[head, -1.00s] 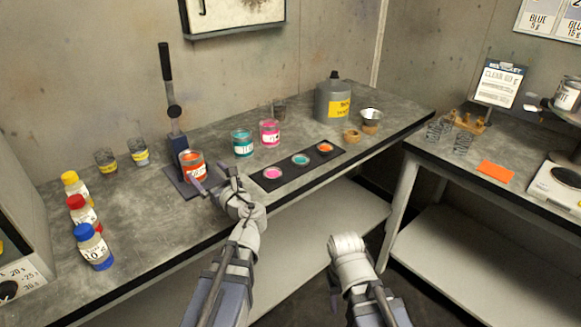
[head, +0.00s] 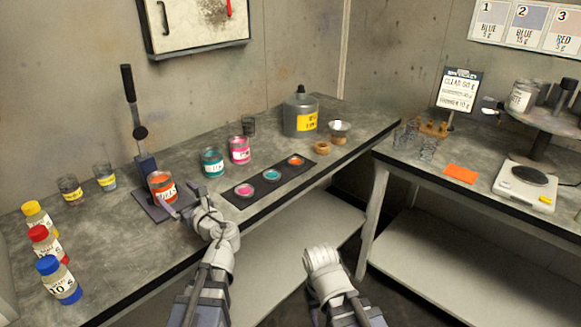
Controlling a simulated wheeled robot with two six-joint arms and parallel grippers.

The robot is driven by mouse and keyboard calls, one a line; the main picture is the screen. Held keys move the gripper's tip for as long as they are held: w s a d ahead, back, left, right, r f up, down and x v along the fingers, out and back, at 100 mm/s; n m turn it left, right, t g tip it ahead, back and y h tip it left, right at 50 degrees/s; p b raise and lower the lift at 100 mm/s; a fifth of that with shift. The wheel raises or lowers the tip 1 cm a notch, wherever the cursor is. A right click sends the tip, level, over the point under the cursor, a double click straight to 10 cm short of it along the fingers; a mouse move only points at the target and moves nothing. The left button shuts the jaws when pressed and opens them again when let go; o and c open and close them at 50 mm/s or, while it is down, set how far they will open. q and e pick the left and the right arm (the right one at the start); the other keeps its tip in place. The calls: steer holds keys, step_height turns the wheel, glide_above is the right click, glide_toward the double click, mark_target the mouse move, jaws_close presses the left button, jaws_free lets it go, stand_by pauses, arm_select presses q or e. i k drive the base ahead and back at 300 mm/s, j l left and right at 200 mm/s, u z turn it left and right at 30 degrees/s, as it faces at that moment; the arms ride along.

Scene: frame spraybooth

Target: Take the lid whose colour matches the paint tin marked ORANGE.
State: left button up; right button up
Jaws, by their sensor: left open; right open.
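The orange paint tin (head: 162,188) stands open on the base of the lever press; its label is too small to read surely. A black mat (head: 259,184) holds three lids in a row: a pink lid (head: 245,190) nearest, a teal lid (head: 272,175) in the middle and an orange lid (head: 296,160) at the far end. My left gripper (head: 195,205) is open at the bench's front edge, just right of the orange tin and left of the mat. My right gripper (head: 322,256) is open and empty, in front of the bench, below the mat.
A teal tin (head: 212,163) and a pink tin (head: 239,150) stand behind the mat. The lever press (head: 140,133) rises behind the orange tin. Capped bottles (head: 58,280) line the left end. A grey canister (head: 300,117) stands at the back. A scale (head: 525,186) is on the right bench.

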mark_target(293, 162)
steer(key=i+j+z, duration=0.1)
steer(key=z, duration=0.3)
steer(key=i+j+z, duration=0.1)
steer(key=j+z, duration=0.15)
steer(key=z, duration=0.15)
steer(key=j+z, duration=0.2)
steer(key=z, duration=0.2)
